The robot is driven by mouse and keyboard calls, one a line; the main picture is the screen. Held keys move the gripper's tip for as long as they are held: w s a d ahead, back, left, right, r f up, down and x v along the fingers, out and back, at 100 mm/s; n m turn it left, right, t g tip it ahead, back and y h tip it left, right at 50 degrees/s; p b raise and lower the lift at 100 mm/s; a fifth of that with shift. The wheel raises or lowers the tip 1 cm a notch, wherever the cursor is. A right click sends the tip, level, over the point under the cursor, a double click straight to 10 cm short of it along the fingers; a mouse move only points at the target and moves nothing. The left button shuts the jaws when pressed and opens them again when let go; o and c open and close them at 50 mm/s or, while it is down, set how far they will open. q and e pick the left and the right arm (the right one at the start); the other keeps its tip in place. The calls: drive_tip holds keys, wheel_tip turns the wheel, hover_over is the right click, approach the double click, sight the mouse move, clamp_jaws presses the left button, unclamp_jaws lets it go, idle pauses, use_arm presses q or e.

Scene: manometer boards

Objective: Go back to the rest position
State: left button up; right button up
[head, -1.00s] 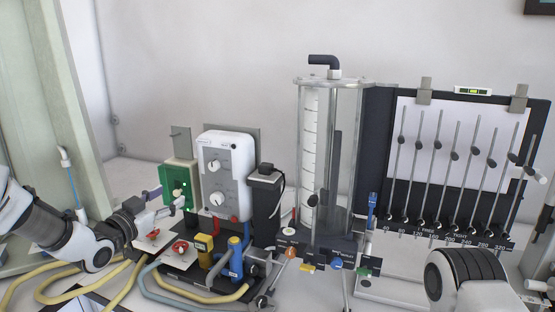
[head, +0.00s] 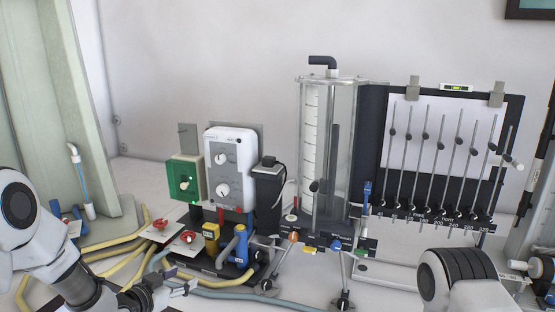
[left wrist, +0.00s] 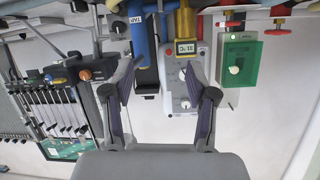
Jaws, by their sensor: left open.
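My left gripper (head: 172,290) is low at the bottom left of the head view, in front of the valves and hoses. In the left wrist view its two fingers (left wrist: 160,92) stand apart with nothing between them. The green switch box (head: 186,181) and the white control box with dials (head: 230,168) stand behind it, clear of the gripper. My right arm shows only as a rounded link at the lower right; its gripper is out of frame.
Yellow hoses (head: 105,252) and red valves (head: 160,225) lie close around my left arm. A clear cylinder (head: 326,150) stands in the middle. The manometer board (head: 440,150) stands at the right.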

use_arm(q)
drive_tip(key=s+d+f+n+g+y, duration=0.25)
drive_tip(key=s+f+g, duration=0.45)
drive_tip(key=s+f, duration=1.4)
drive_tip(key=s+a+f+n+g+y, duration=0.1)
drive_tip(key=s+f+n+g, duration=0.1)
drive_tip(key=s, duration=0.7)
drive_tip(key=s+a+f+n+g+y, duration=0.2)
drive_tip(key=s+f+g, duration=0.1)
drive_tip(key=s, duration=0.7)
drive_tip(key=shift+s+a+f+g+b, duration=0.25)
drive_tip(key=shift+g+b, duration=0.15)
drive_tip(key=shift+g, duration=0.1)
